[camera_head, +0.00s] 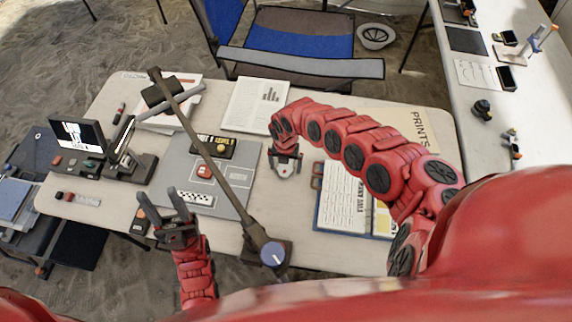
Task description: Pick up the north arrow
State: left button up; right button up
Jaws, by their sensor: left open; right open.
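A grey board (232,205) lies on the table. On it are a black-and-white checkered strip (195,198), a small red piece with a white mark (203,171) and a black and yellow lettered sign (214,147). I cannot tell for certain which piece is the north arrow; the pieces are small and the lamp arm crosses the board. My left gripper (157,192) is open and empty at the board's lower left, close to the strip.
A dark lamp arm (205,152) slants across the table from its base (266,256). A device with a screen (78,134) stands at left. A clipboard (342,197) lies under my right arm, with papers (255,105) behind. A blue chair (300,45) stands behind the table.

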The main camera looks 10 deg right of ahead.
jog(key=c, duration=1.3)
jog(key=shift+r, duration=0.15)
